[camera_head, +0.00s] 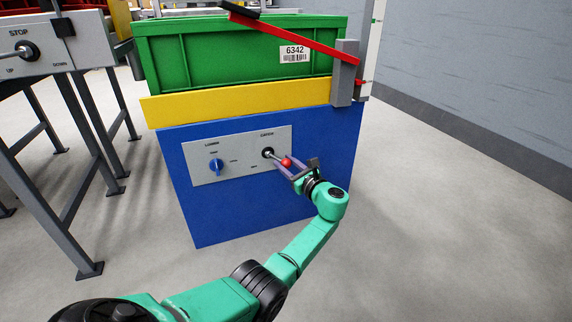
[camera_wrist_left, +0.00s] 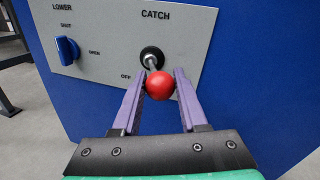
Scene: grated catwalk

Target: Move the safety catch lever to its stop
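The safety catch lever (camera_head: 286,162) has a red ball knob on a metal rod and comes out of a black boot under the word CATCH on a grey panel (camera_head: 226,172). In the left wrist view the red knob (camera_wrist_left: 160,85) sits between the tips of my left gripper's (camera_wrist_left: 160,82) purple fingers. The fingers stand apart, with the knob near both; I cannot tell whether both touch it. In the head view my left gripper (camera_head: 293,168) reaches the knob from the lower right. My right gripper is not in view.
A blue LOWER knob (camera_head: 216,165) is on the panel left of the lever. Above the blue cabinet (camera_head: 230,215) are a yellow band (camera_head: 240,102), a green crate (camera_head: 220,60) and a red bar (camera_head: 300,40). A STOP box (camera_head: 50,48) on grey legs stands left. Floor at right is clear.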

